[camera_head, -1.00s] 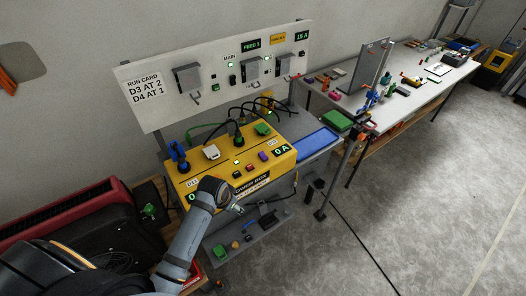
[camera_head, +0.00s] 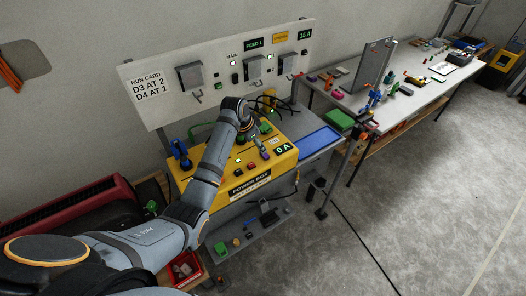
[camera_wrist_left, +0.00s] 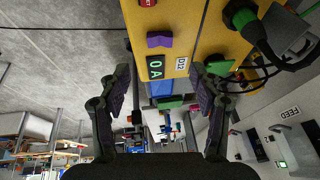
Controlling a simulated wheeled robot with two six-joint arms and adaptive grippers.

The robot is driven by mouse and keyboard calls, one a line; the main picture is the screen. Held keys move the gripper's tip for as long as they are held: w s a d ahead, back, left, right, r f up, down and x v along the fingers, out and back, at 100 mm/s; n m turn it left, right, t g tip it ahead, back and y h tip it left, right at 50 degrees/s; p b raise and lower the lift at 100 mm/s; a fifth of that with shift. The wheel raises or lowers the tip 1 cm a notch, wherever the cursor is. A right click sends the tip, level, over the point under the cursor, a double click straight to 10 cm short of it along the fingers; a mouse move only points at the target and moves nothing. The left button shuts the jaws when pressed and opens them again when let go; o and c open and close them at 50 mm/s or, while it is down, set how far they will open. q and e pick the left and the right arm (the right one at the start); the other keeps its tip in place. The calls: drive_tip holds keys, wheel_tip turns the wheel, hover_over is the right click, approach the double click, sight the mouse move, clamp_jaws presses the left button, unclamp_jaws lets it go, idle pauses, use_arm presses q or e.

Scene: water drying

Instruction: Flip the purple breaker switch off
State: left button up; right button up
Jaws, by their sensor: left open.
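The purple breaker switch (camera_head: 265,155) is on the sloped top of the yellow power box (camera_head: 236,187), near its right end. In the left wrist view the purple switch (camera_wrist_left: 159,39) shows above the green "0 A" display (camera_wrist_left: 155,68), with a notched top. My left gripper (camera_head: 259,143) is over the right part of the box, close to the purple switch. In the left wrist view my left gripper (camera_wrist_left: 160,82) has its fingers spread wide, with nothing between them. The purple switch lies ahead of the gap. I cannot tell whether the fingers touch the box. My right gripper is out of view.
A red switch (camera_head: 251,165) sits beside the purple one. Black cables and a green plug (camera_wrist_left: 243,17) are close by. The switch panel (camera_head: 215,75) stands behind the box. A blue tray (camera_head: 318,142) lies to its right.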

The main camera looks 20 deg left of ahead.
sight(265, 154)
use_arm(q)
drive_tip(key=x, duration=0.8)
drive_tip(key=shift+f+p, duration=0.1)
drive_tip(key=shift+p, duration=0.25)
drive_tip(key=shift+w+d+f, duration=0.1)
drive_tip(key=shift+w+f, duration=0.05)
drive_tip(key=shift+f, duration=0.4)
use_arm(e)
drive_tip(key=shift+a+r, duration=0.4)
